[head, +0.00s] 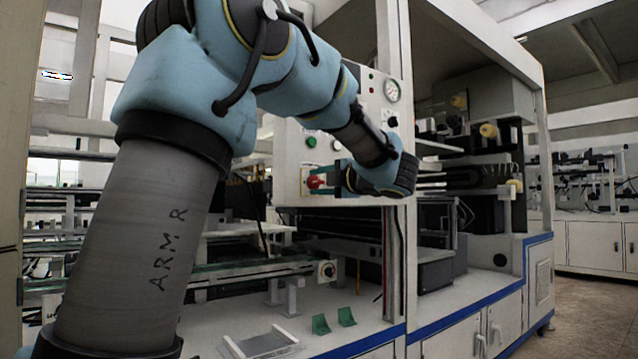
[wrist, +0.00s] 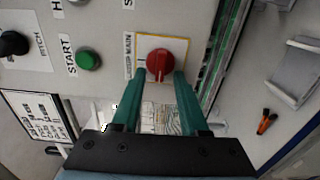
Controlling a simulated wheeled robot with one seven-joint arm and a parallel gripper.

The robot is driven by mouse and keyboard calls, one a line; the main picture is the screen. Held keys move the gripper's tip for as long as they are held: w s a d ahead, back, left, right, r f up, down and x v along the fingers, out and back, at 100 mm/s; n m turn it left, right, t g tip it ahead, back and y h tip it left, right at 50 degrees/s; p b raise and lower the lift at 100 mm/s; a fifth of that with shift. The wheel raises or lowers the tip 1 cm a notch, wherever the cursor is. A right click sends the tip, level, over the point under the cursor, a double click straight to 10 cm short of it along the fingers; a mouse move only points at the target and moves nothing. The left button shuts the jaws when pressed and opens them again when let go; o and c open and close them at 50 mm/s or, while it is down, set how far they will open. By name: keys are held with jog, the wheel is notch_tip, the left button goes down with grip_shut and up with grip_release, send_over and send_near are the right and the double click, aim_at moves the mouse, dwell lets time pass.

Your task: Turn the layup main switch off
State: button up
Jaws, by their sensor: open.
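The layup main switch is a red rotary knob (wrist: 160,61) on a yellow-edged white plate, with a label reading MAIN beside it in the wrist view. Its grip ridge runs roughly up and down in that view. The red knob also shows in the head view (head: 314,182), low on the pale control panel. My gripper (wrist: 160,76) is open, with its two teal fingers pointing at the knob, one tip at each side of its near edge. Whether the tips touch the knob cannot be told. In the head view my arm's end covers part of the panel beside the knob.
A green START button (wrist: 88,59) and a black knob (wrist: 13,43) sit on the same panel. A pressure gauge (head: 392,91) is higher up. Below, a worktop (head: 372,318) holds two green brackets (head: 346,316) and a grey tray (head: 262,344).

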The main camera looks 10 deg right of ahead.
jog(key=v, duration=1)
jog(key=shift+s+d+p, duration=0.2)
jog(key=shift+s+p, duration=0.15)
jog(key=shift+w, duration=0.1)
